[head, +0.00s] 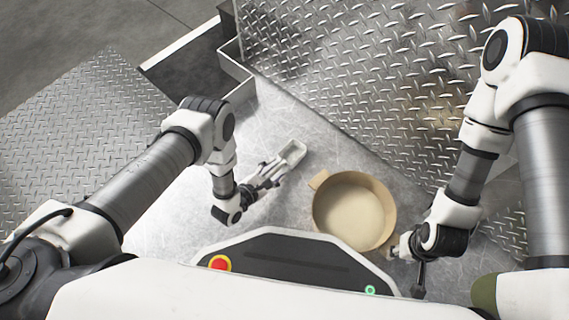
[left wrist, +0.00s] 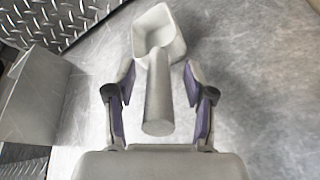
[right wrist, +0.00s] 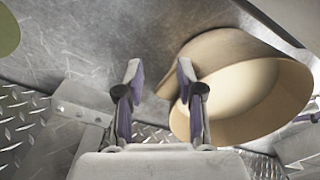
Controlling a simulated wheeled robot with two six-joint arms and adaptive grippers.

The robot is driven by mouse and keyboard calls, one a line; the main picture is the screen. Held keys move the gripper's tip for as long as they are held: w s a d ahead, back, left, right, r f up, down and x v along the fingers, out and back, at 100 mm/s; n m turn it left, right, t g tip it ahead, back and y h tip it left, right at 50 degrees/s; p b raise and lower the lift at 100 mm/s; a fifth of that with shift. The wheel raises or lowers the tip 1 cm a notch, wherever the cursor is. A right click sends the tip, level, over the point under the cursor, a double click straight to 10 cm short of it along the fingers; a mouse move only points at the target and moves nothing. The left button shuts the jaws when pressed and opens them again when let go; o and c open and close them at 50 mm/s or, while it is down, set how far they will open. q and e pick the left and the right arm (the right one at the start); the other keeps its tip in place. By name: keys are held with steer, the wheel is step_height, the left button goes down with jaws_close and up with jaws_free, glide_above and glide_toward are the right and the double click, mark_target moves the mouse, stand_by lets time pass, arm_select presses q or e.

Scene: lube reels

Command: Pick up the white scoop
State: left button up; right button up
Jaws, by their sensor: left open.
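The white scoop (head: 291,153) lies on the metal table near its middle in the head view. In the left wrist view its square bowl (left wrist: 158,38) is beyond the fingertips and its round handle (left wrist: 158,95) points back between the fingers. My left gripper (head: 268,174) is open around the handle, with a gap showing on both sides in the left wrist view (left wrist: 160,80). My right gripper (head: 394,252) is open beside the tan pot (head: 318,180). In the right wrist view the right gripper (right wrist: 158,75) has empty space between its fingers, and the pot wall (right wrist: 225,50) is just right of them.
The pot holds a pale substance (head: 352,215) and stands right of the scoop. A raised diamond-plate surface (head: 350,80) lies behind the table. A metal box edge (head: 236,65) is at the back left. A console with a red button (head: 220,263) is in front.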

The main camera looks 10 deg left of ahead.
arm_select(q)
jaws_close()
steer(key=shift+r, duration=0.15)
